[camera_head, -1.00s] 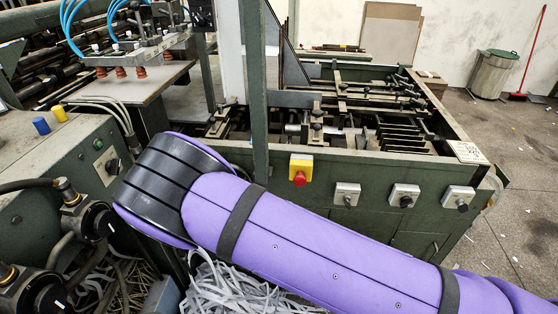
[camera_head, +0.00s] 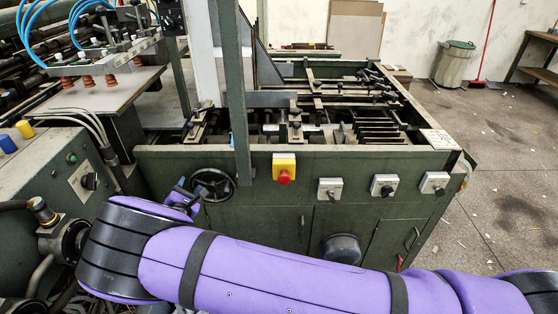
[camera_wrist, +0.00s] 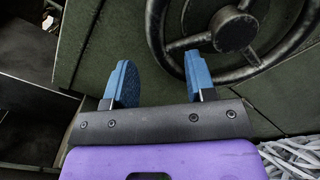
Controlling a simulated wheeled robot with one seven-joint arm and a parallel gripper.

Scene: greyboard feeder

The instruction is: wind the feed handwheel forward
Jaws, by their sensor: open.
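The feed handwheel (camera_head: 213,185) is a dark spoked wheel with a hub, mounted on the green front panel below the machine's top rail. In the wrist view the handwheel (camera_wrist: 236,32) fills the upper right, and its lower rim curves past my right fingertip. My gripper (camera_wrist: 162,78) has two blue fingers spread apart with nothing between them. The right finger is at the left part of the rim; I cannot tell whether it touches. The left finger is over the bare green panel. In the head view my gripper (camera_head: 182,190) is just left of the wheel, partly hidden by my purple arm.
A red stop button on a yellow box (camera_head: 284,169) and several grey switch boxes (camera_head: 330,189) sit right of the wheel. A green post (camera_head: 237,100) rises just above it. A control cabinet (camera_head: 50,165) stands at left. Paper strips (camera_wrist: 290,155) lie at lower right in the wrist view.

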